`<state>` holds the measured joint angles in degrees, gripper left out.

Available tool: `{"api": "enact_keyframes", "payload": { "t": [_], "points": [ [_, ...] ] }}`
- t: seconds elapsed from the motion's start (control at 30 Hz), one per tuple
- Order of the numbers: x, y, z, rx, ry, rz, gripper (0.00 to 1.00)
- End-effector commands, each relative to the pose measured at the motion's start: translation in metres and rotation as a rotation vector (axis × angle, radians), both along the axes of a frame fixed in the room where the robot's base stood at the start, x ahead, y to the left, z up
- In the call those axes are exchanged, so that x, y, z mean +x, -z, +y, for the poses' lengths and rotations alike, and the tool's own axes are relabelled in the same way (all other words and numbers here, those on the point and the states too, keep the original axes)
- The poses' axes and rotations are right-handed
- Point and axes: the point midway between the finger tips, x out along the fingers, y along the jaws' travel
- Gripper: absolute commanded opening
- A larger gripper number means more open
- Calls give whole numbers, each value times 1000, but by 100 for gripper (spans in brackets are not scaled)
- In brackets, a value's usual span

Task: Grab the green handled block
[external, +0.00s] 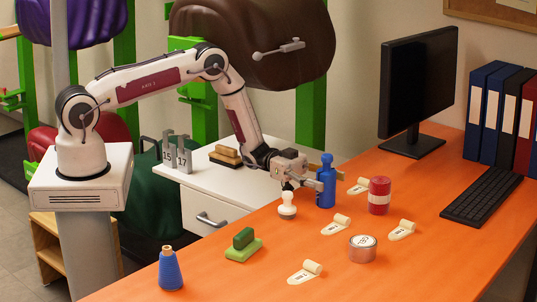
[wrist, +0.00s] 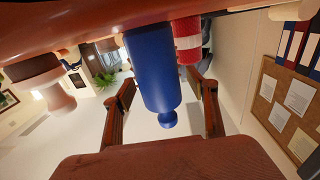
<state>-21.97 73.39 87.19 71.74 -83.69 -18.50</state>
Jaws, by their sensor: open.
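The green handled block (external: 243,245), a light green base with a dark green handle on top, sits on the orange desk toward the front left in the external view. I do not make it out in the wrist view. My gripper (external: 326,174) is open at the blue bottle (external: 326,188), well behind and to the right of the green block. In the wrist view, my gripper's fingers (wrist: 168,92) stand on either side of the blue bottle (wrist: 153,65), with visible gaps.
A white stamp (external: 287,206) stands left of the bottle, and a red-and-white can (external: 379,195) stands right of it. A blue cone (external: 170,270) is left of the green block. A copper-coloured tin (external: 362,248) and several cream tags lie to the right.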

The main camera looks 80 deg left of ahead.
Motion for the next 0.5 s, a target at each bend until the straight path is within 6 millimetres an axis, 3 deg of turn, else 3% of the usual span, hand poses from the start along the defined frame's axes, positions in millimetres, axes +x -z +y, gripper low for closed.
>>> {"api": "enact_keyframes", "payload": {
  "t": [0.1,0.3,0.5],
  "points": [
    [0,0,0,0,0,0,58],
    [0,0,0,0,0,0,11],
    [0,-1,0,0,0,-1,11]
  ]
}}
